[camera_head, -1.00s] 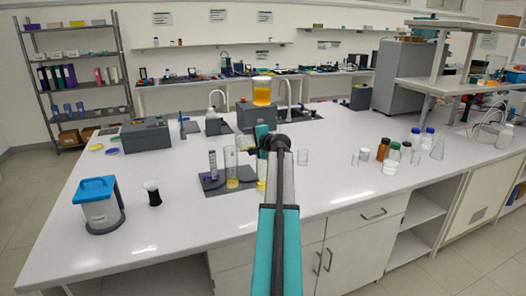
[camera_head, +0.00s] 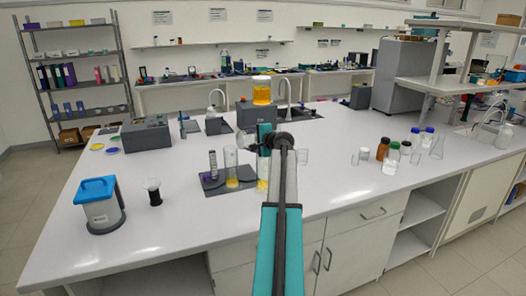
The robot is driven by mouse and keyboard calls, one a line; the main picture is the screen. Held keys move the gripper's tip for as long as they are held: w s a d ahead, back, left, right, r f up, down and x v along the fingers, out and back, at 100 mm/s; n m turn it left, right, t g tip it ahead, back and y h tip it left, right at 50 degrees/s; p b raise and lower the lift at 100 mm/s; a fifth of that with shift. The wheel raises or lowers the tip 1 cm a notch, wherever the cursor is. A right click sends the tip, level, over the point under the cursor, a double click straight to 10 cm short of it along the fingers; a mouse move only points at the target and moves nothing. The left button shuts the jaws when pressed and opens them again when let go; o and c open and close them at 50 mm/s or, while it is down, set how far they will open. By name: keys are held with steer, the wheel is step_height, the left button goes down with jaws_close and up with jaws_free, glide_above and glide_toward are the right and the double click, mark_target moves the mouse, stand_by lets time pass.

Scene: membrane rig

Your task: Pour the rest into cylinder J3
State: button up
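A clear cylinder (camera_head: 231,166) with a little yellow liquid at its bottom stands upright on a dark mat (camera_head: 213,188). A second clear cylinder (camera_head: 262,181) with yellow at its base stands to its right, partly hidden by my arm. I cannot read any label, so I cannot tell which is J3. A clear vessel of yellow liquid (camera_head: 262,90) shows above and behind, near a grey box. My gripper (camera_head: 252,143) is by the cylinders' tops, mostly hidden behind my own arm. Its fingers and anything between them cannot be made out.
A small grey stand-like item (camera_head: 212,164) is on the mat's left. Bottles, including a brown one (camera_head: 382,149), stand farther right.

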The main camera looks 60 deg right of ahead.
steer(key=shift+d+r+m, duration=0.2)
steer(key=shift+m, duration=0.1)
steer(key=shift+s+d+r+m+t+y+p, duration=0.35)
steer(key=shift+d+r+m+y+p, duration=0.35)
steer(key=shift+m+p, duration=0.4)
steer(key=shift+s+d+r+m+t+y+p, duration=0.2)
steer(key=shift+s+d+m+t+y+p, duration=0.15)
steer(key=shift+d+m+p, duration=0.5)
steer(key=shift+s+d+r+m+t+y+p, duration=0.1)
steer(key=shift+s+d+m+t+y+p, duration=0.3)
steer(key=shift+m, duration=0.55)
steer(key=shift+w, duration=0.1)
